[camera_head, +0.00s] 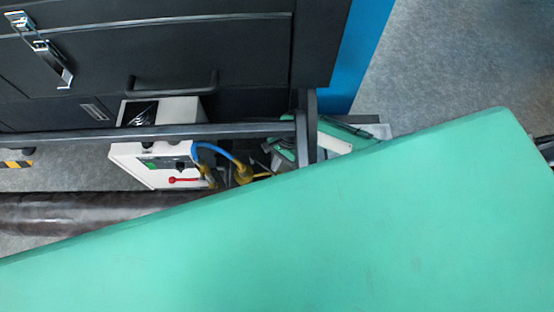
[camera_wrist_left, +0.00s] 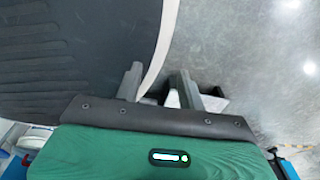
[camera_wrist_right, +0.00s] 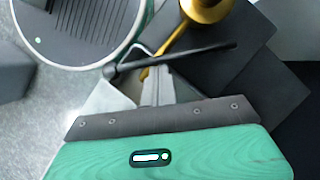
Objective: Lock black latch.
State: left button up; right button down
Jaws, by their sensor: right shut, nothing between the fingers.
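A metallic latch (camera_head: 45,52) is fixed to the front of a black machine (camera_head: 170,45) at the upper left of the head view. Its lever slants down to the right; I cannot tell whether it is locked. No separate black latch can be made out for certain. My right gripper (camera_wrist_right: 158,74) is shut and empty in the right wrist view. Its tips are close below a thin black rod (camera_wrist_right: 205,49); contact cannot be told. My left gripper (camera_wrist_left: 157,74) has its fingers apart with nothing between them. Neither gripper's fingers can be made out clearly in the head view.
A white control box (camera_head: 150,160) with blue and yellow cables stands under the machine. A dark roll (camera_head: 80,213) lies at the left. A large green surface covers the lower head view. Grey floor (camera_head: 455,60) is open at upper right.

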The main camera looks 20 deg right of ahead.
jog(key=s+a+m+t+p, duration=0.1)
jog(key=m+p, duration=0.1)
jog(key=p, duration=0.2)
jog(key=s+a+m+t+p, duration=0.1)
jog(key=a+m+p, duration=0.1)
jog(key=p, duration=0.1)
jog(key=s+a+m+y+p, duration=0.1)
jog(key=a+m+p, duration=0.1)
jog(key=p, duration=0.2)
jog(key=shift+s+r+m+t+p, duration=0.2)
jog(key=shift+r+m+t+p, duration=0.15)
jog(key=shift+m+t, duration=0.05)
jog(key=shift+s+a+f+m+t+p, duration=0.15)
jog(key=shift+a+m+t+p, duration=0.35)
jog(key=shift+a+m+p, duration=0.35)
jog(key=shift+a+f+m+p, duration=0.15)
jog(key=shift+a+m+p, duration=0.2)
jog(key=shift+m+p, duration=0.35)
